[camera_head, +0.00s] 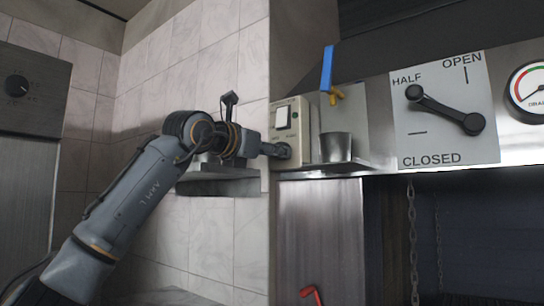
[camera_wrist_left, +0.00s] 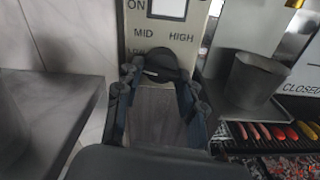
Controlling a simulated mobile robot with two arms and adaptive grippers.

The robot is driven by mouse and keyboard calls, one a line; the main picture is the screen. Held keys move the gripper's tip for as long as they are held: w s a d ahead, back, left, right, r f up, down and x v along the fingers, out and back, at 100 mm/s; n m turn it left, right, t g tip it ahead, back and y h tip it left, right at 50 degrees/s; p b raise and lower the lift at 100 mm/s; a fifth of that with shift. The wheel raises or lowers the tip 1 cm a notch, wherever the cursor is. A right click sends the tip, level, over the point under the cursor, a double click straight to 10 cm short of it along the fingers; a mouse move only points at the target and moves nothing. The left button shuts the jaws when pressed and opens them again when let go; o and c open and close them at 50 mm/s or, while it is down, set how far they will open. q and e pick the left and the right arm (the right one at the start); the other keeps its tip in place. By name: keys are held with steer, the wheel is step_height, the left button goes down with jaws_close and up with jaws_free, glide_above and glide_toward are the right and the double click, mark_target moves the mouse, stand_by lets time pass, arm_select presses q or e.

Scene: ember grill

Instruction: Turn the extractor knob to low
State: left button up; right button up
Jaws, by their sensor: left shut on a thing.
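The extractor panel (camera_head: 301,138) is a cream plate on the wall corner, with a white rocker switch (camera_head: 283,117) above the knob. My left gripper (camera_head: 274,150) reaches the lower part of the panel from the left. In the left wrist view, the round black knob (camera_wrist_left: 166,64) sits between the fingertips of the gripper (camera_wrist_left: 161,80), which is shut on it. The panel (camera_wrist_left: 137,20) there reads ON, MID and HIGH; a label at lower left is partly hidden. A short pale mark shows on the knob's lower left. My right gripper is in neither view.
A metal cup (camera_head: 336,147) stands on a ledge right of the panel, below a hanging blue-handled tool (camera_head: 327,68). Further right are a damper lever (camera_head: 445,108) and a draft gauge (camera_head: 527,92). A metal shelf (camera_head: 218,187) lies beneath my left wrist.

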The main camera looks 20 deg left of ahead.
arm_select(q)
steer(key=shift+n, duration=1.1)
steer(key=shift+r, duration=0.1)
steer(key=o, duration=1.2)
steer(key=shift+b, duration=0.3)
steer(key=v, duration=1.2)
